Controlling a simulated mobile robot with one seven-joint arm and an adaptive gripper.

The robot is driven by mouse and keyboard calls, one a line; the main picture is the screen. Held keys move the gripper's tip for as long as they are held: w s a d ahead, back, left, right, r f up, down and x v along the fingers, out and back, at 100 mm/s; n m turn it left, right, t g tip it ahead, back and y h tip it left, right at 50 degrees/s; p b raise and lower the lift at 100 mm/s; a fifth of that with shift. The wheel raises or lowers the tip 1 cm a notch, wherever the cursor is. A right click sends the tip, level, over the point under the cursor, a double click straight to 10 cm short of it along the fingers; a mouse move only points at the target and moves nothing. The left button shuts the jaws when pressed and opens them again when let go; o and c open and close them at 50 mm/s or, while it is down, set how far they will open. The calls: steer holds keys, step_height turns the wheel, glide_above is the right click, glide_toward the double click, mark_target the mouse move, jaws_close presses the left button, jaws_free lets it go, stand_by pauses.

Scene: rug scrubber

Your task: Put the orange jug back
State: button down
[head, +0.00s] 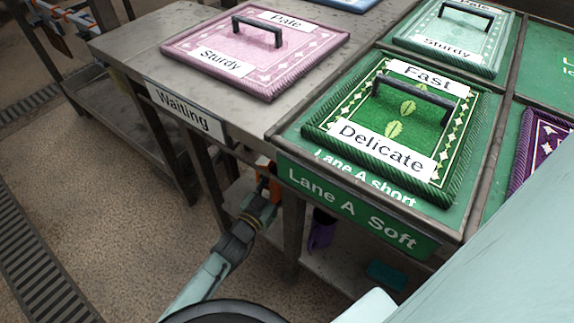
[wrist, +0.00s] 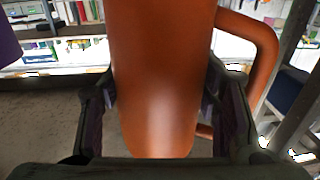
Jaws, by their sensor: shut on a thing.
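The orange jug (wrist: 155,85) fills the middle of the wrist view, its handle (wrist: 262,60) on the right. My gripper (wrist: 160,105) is shut on the jug's body, one finger on each side. In the head view my gripper (head: 262,196) is low beside the table leg, below the table top's front edge. Only small orange parts of the jug (head: 275,189) show there, partly hidden by my gripper and the table. I cannot tell in these views whether the jug touches the lower shelf.
A purple jug (head: 321,229) and a teal object (head: 387,274) are on the lower shelf (head: 345,272). Table legs (head: 293,225) stand close to my gripper. Above are the Waiting sign (head: 185,108), the Lane A sign (head: 350,208) and several rugs with handles. The floor (head: 110,215) at left is clear.

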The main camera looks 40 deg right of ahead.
step_height(320, 180, down, 9)
steer(key=shift+b, duration=0.8)
steer(key=shift+f, duration=0.1)
steer(key=c, duration=0.6)
jaws_free()
steer(key=shift+o, duration=0.2)
steer(key=shift+s+a, duration=0.1)
steer(key=shift+a, duration=0.2)
steer(key=v, duration=1.1)
steer(key=shift+a, duration=0.25)
steer(key=shift+s, duration=0.1)
